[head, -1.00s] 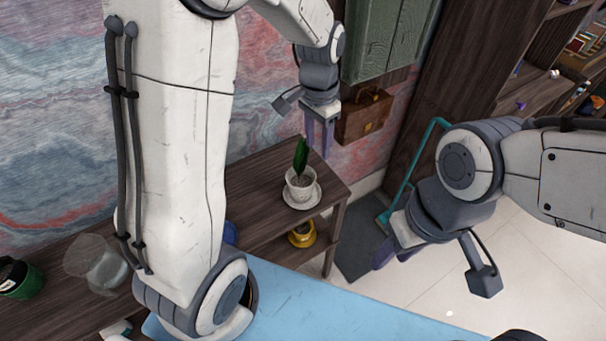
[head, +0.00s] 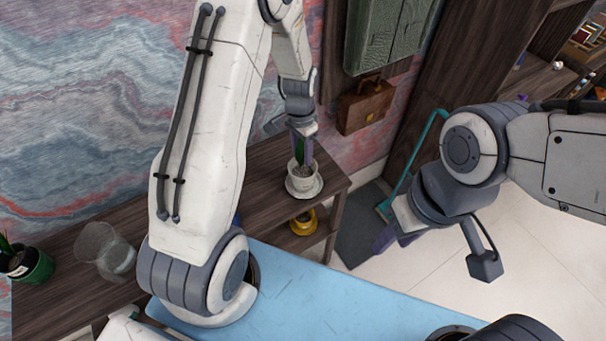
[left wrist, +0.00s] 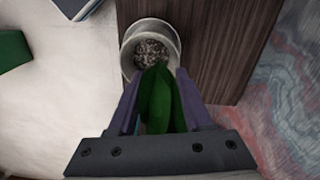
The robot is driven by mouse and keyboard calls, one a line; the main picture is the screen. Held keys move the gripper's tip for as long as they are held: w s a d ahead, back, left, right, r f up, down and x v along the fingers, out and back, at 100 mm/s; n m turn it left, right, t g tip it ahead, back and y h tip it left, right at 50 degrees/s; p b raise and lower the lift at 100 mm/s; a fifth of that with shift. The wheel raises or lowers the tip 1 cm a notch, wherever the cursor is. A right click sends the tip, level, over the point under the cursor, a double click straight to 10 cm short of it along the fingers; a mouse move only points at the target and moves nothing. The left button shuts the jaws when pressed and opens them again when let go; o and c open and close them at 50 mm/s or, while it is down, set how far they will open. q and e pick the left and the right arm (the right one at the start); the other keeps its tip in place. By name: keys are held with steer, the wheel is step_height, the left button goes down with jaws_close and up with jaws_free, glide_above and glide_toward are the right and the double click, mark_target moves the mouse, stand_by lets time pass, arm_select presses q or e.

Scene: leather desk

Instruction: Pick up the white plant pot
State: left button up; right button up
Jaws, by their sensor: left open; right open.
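The white plant pot (head: 304,181) stands upright on a white saucer (head: 301,194) near the right end of the dark wooden shelf table. It holds soil and a green plant. In the left wrist view the pot (left wrist: 128,62) shows with its soil, and the green leaves (left wrist: 160,100) lie between my left gripper's fingers. My left gripper (head: 303,148) is open just above the pot, fingers pointing down on either side of the plant, not closed on anything. My right gripper (head: 391,236) is open and empty, off to the right over the floor.
A yellow pot (head: 303,222) sits on the shelf's lower level. A clear glass vessel (head: 106,250) and a green pot (head: 28,264) stand at the left. A brown briefcase (head: 364,106) hangs by the wall behind. A blue surface (head: 330,298) lies in front.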

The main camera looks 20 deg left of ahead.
arm_select(q)
steer(key=shift+f, duration=0.25)
jaws_close()
stand_by(1.3)
